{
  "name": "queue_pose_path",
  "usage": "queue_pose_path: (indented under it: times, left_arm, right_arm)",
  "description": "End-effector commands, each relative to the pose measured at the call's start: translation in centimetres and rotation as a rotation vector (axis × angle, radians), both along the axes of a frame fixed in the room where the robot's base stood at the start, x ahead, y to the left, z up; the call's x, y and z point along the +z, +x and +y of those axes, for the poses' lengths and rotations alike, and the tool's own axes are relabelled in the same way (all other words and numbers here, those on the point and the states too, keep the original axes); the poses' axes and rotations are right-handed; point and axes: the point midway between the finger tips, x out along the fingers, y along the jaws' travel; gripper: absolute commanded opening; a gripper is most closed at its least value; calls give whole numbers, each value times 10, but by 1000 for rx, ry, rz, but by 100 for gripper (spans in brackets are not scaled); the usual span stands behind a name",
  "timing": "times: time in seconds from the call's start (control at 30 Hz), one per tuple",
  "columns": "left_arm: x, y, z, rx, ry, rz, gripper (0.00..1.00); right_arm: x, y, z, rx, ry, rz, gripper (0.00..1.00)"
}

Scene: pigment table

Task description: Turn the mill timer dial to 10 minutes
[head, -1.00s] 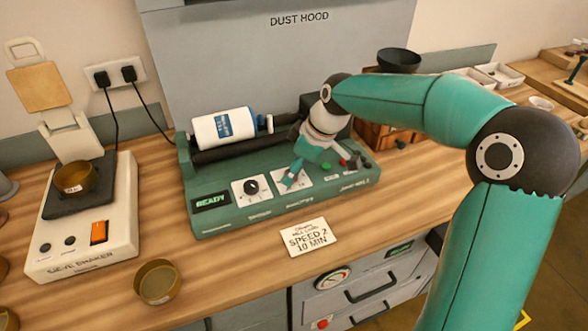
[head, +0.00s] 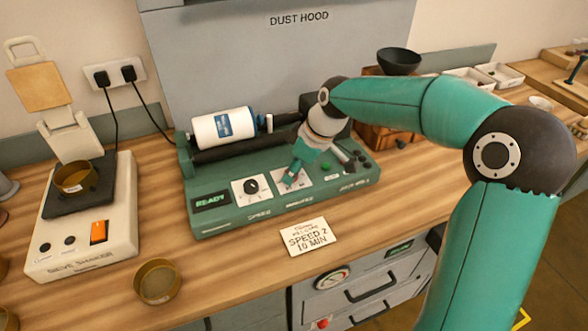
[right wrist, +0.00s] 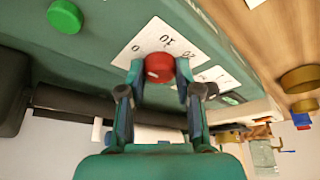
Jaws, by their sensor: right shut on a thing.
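The mill timer dial is a red knob (right wrist: 159,67) on a white plate (right wrist: 172,48) printed 0, 10 and 20, in the right wrist view. My right gripper (right wrist: 160,76) is shut on this knob, one finger on each side. A small pale mark shows on the knob's face, but I cannot tell which number it points to. In the head view my right gripper (head: 293,178) reaches down to the timer plate (head: 306,177) on the green mill (head: 235,215) and hides the knob. My left gripper is not in view.
The black speed dial (head: 251,186) sits left of the timer. The display (head: 211,200) reads READY. A card (head: 308,236) in front reads SPEED 2, 10 MIN. A white jar (head: 222,128) lies on the mill rollers. A sieve shaker (head: 84,225) stands at left.

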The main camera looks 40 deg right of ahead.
Motion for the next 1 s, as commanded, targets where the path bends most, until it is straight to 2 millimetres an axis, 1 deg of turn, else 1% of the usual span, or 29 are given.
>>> queue_pose_path:
  times: [0.17,0.37,0.67,1.0]
  left_arm:
    - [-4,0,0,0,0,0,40]
    - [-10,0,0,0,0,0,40]
    - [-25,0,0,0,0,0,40]
    - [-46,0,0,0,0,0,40]
  right_arm:
    - [0,0,1,-57,-2,-4,0]
    - [0,0,2,-181,-2,-5,0]
    - [-1,-1,4,-449,-3,-7,0]
    - [-1,0,6,-760,-2,-7,0]
